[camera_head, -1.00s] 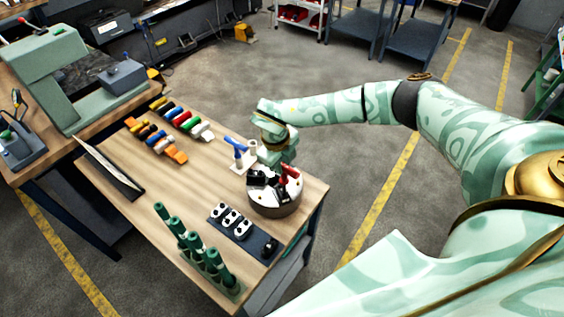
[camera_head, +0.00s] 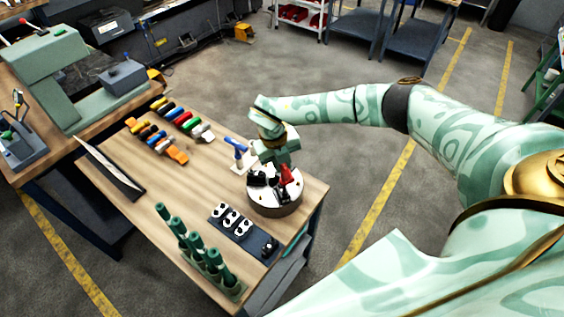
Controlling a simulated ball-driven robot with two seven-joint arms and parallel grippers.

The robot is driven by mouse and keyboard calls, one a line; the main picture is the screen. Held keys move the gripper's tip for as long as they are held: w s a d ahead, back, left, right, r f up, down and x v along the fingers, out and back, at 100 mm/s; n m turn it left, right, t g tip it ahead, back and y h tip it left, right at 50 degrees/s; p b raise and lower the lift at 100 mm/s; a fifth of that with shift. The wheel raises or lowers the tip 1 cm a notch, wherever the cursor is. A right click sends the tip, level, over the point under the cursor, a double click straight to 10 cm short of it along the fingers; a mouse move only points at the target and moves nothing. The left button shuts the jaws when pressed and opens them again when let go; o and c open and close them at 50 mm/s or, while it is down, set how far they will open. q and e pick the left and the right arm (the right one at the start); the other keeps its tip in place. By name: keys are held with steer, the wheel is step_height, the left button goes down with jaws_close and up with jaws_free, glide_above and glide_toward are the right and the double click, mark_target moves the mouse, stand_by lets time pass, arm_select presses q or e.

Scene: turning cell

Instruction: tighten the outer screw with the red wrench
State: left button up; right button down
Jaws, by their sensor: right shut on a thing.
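The red wrench (camera_head: 286,173) stands upright over the round chuck, its upper end in the jaws of my right gripper (camera_head: 282,160). The gripper is shut on it and comes down from above and behind. The round chuck (camera_head: 277,207) has a white top with black blocks and sits near the right corner of the wooden table. The outer screw is hidden or too small to make out, so I cannot tell whether the wrench sits in it. My left gripper does not show.
A blue-handled tool (camera_head: 236,146) stands in a white holder just left of my right gripper. A dark tray (camera_head: 245,235) with white blocks and a rack of green posts (camera_head: 205,258) lie in front. Several coloured handles (camera_head: 178,118) lie at the back left. The table's middle is clear.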

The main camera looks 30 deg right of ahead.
steer(key=m, duration=0.4)
steer(key=shift+d+g+p, duration=0.15)
steer(key=shift+g+p, duration=0.15)
steer(key=shift+w+d+m+g+y+p, duration=0.1)
steer(key=shift+m+g+y+p, duration=0.1)
steer(key=shift+m, duration=0.9)
steer(key=shift+d+m+g+y+p, duration=0.1)
steer(key=shift+m+y+p, duration=0.1)
steer(key=shift+m, duration=0.9)
steer(key=shift+r+m, duration=0.1)
steer(key=shift+m, duration=0.8)
steer(key=shift+m+p, duration=0.3)
steer(key=shift+m, duration=0.2)
